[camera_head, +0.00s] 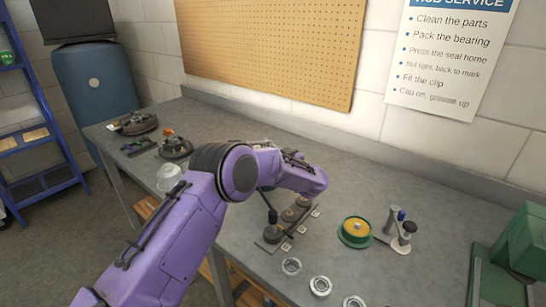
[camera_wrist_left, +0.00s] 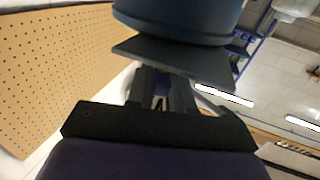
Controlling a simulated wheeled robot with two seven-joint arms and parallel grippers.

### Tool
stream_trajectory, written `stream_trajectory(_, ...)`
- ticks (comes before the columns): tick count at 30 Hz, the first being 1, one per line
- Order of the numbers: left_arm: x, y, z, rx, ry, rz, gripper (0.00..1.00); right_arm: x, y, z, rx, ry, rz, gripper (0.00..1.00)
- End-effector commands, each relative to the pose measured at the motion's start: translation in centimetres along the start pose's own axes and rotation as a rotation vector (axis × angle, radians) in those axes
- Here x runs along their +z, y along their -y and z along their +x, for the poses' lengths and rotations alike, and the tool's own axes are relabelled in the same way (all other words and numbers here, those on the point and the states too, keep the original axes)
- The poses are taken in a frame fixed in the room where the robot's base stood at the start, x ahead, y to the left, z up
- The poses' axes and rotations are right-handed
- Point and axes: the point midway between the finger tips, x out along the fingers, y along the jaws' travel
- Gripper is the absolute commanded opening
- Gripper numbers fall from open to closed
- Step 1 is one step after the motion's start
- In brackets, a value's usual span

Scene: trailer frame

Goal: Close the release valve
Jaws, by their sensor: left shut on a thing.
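My left gripper (camera_wrist_left: 160,102) shows in the left wrist view, its fingers close together on a small dark part whose shape I cannot make out. A large dark blue-grey round body (camera_wrist_left: 180,18) and a flat dark plate (camera_wrist_left: 175,57) fill the view just beyond the fingers. A thin black rod (camera_head: 268,207) shows below the arm. I cannot identify the release valve in either view. My right gripper is not in view.
The grey bench (camera_head: 390,165) carries a green-and-yellow round part (camera_head: 355,231), a small stand with bottles (camera_head: 400,230) and several metal rings (camera_head: 320,286). A green machine (camera_head: 510,265) stands at the right end. The back middle is clear.

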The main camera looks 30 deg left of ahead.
Motion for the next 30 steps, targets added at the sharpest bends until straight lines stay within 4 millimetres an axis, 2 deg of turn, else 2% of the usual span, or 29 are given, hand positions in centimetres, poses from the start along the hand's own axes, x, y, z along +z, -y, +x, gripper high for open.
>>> stream_trajectory(3,0.4,-0.1,0.0,-0.088,-0.003,-0.004,0.00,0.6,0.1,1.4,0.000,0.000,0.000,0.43)
stream_trajectory(12,0.3,-0.1,0.0,-0.249,-0.001,-0.002,0.00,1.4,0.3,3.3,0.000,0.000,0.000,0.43)
stream_trajectory(30,-0.1,0.0,0.1,-0.313,-0.002,0.000,0.00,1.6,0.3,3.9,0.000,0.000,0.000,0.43)
